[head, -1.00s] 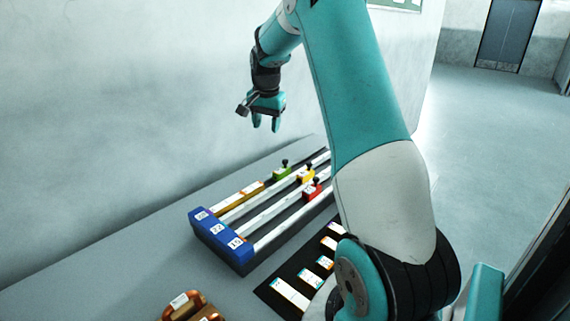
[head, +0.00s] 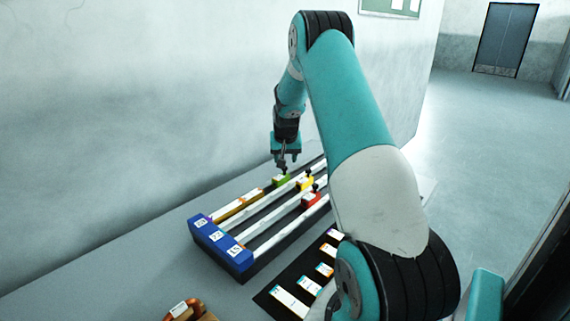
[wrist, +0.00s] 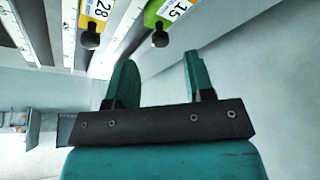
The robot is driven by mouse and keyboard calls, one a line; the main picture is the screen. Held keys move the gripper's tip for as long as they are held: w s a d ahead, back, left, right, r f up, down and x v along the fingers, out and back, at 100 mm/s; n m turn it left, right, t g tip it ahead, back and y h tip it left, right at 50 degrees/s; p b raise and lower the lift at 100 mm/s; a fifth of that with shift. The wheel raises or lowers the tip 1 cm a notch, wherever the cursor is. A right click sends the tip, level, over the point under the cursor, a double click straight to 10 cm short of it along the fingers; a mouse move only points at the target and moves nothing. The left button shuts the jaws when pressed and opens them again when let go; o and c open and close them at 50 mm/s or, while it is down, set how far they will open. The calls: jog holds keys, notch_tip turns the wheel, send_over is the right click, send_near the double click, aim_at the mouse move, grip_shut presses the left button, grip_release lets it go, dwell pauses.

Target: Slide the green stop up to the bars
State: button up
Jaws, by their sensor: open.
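The green stop (head: 281,180) sits on the far rail of the rack, with a black knob on top. It also shows at the top of the wrist view (wrist: 168,10), with a label reading 15 and its knob hanging toward my fingers. Gold bars (head: 238,206) lie in the same rail, between the stop and the blue end block (head: 232,258). I cannot tell how wide the gap between bars and stop is. My gripper (head: 284,163) is open and points down just above the green stop's knob. In the wrist view the two fingers (wrist: 155,66) are apart with nothing between them.
A yellow stop (head: 305,184) and a red stop (head: 311,201) with knobs sit on the neighbouring rails, close to the green one. A black mat with labelled blocks (head: 289,303) lies in front of the rack. Brown pieces (head: 180,312) lie at the lower left. The wall runs behind.

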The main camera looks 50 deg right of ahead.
aim_at(281, 176)
jog(key=shift+x, duration=2.4)
grip_shut()
